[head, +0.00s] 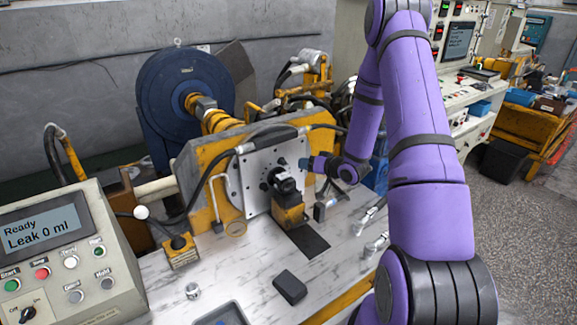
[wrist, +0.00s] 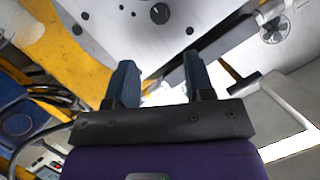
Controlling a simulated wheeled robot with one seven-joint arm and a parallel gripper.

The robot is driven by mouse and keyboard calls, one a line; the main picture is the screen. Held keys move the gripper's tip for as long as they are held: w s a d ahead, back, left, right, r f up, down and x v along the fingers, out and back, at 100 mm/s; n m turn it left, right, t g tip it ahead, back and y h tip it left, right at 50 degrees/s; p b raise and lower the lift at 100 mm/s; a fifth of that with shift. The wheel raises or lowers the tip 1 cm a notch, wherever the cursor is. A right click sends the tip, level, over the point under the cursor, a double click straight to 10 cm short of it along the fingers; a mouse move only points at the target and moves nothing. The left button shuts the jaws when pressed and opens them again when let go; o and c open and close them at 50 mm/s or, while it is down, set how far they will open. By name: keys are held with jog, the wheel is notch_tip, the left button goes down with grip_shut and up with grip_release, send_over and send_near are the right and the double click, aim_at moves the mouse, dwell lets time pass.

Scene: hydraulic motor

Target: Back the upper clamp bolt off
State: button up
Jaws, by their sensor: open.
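A pale mounting plate (head: 258,160) stands upright on a yellow frame, with a dark round motor part (head: 284,181) in front of its middle. The plate also shows in the wrist view (wrist: 108,38), with dark bolt heads or holes and a larger dark round piece (wrist: 160,13). I cannot tell which of these is the upper clamp bolt. My gripper (head: 304,163) is just right of the motor part, beside the plate's right edge. In the wrist view my gripper (wrist: 160,78) is open, its two dark fingers apart with nothing visible between them.
A yellow block (head: 290,213) stands below the motor part. A black hose (head: 270,137) arches over the plate. A control box (head: 60,250) reads "Ready, Leak 0 ml". Metal fittings (head: 375,243) and a dark block (head: 290,287) lie on the bench. The bench's front middle is mostly clear.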

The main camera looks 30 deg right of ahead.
aim_at(285, 163)
jog(key=x, duration=1)
jog(key=shift+w+a+f, duration=0.1)
jog(key=shift+w+f, duration=0.15)
jog(key=shift+w, duration=0.1)
jog(key=shift+c, duration=0.5)
grip_shut()
